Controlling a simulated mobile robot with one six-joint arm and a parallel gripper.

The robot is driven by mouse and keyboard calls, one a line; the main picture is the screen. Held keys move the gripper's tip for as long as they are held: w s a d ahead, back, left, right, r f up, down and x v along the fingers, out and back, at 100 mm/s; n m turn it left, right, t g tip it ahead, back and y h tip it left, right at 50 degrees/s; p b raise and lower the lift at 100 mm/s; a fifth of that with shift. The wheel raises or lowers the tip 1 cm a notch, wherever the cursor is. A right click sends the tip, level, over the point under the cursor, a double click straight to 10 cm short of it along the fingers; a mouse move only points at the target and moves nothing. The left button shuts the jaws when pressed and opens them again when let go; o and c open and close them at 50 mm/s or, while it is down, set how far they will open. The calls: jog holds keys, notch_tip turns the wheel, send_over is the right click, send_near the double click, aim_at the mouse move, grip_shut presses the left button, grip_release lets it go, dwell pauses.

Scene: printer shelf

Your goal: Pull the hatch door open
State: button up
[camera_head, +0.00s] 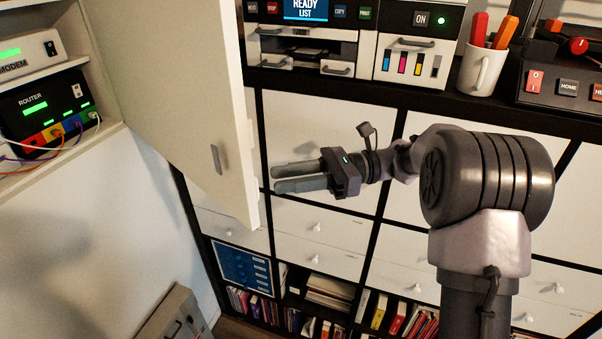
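The hatch door (170,95) is a large white panel at the upper left. It stands swung out from the wall compartment that holds a modem and a router, so the compartment is partly uncovered. A small grey handle (216,158) sits near its free edge. My gripper (276,179) is just right of that edge in the picture, with its two grey fingers pointing left. No contact with the door is visible, and nothing shows between the fingers.
The modem (28,54) and router (45,105) with cables sit left of the door. A black-framed cabinet with white drawers (318,232) stands behind my arm, with printers (303,50) and a mug (483,70) on top. A grey box (172,318) is at lower left.

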jog(key=w+d, duration=0.1)
jog(key=d, duration=0.5)
jog(key=shift+d, duration=0.3)
jog(key=shift+w, duration=0.1)
jog(key=shift+c, duration=0.2)
